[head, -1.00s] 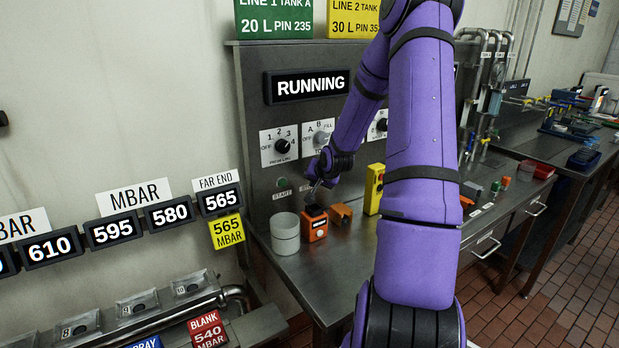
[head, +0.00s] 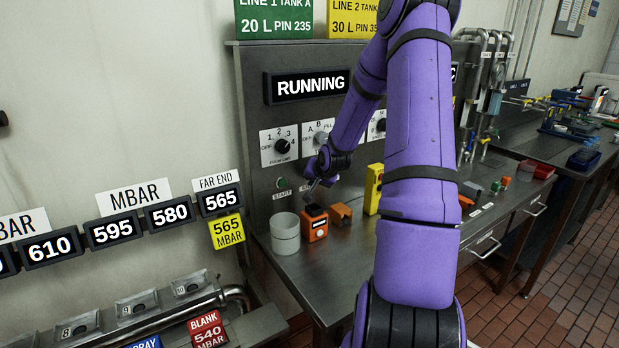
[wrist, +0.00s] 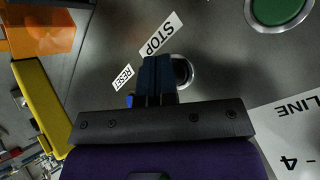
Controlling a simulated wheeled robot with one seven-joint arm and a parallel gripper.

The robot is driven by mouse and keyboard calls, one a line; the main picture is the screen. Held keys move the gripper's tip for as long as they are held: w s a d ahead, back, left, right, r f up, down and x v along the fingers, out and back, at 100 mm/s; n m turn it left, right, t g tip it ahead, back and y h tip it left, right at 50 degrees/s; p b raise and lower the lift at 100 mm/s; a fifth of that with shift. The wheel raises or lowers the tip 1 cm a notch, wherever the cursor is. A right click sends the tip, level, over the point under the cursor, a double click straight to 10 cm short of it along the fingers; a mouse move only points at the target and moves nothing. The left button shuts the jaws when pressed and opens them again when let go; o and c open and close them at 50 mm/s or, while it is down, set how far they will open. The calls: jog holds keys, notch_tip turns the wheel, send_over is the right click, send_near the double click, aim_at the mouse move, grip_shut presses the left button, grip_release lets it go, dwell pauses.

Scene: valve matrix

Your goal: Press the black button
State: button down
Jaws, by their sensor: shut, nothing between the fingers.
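The black button (wrist: 184,73) with its metal ring shows in the wrist view, on the grey panel below the STOP label. My gripper's fingers (wrist: 156,68) are closed together and cover the left part of the button. I cannot tell whether the fingertips touch it. In the head view my gripper (head: 310,192) is at the panel just right of the green START button (head: 281,183), and it hides the black button there. The green button also shows in the wrist view (wrist: 279,6), at the top right. A RESET label (wrist: 122,78) and a bit of blue lie left of the fingers.
On the bench below stand a white cup (head: 285,234), an orange box (head: 315,224), an orange block (head: 341,214) and a yellow device (head: 374,188). Selector knobs (head: 281,146) sit on the panel above my gripper.

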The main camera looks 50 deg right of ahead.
jog(key=shift+w+d, duration=0.1)
jog(key=shift+w, duration=0.35)
dwell(0.4)
dwell(0.3)
jog(key=shift+s+a, duration=0.2)
jog(key=shift+s, duration=0.65)
jog(key=shift+s, duration=0.1)
jog(key=shift+s+a, duration=0.2)
jog(key=shift+s, duration=0.6)
jog(key=shift+s+a, duration=0.2)
jog(key=shift+s, duration=0.55)
jog(key=shift+s+a, duration=0.2)
jog(key=shift+s, duration=0.6)
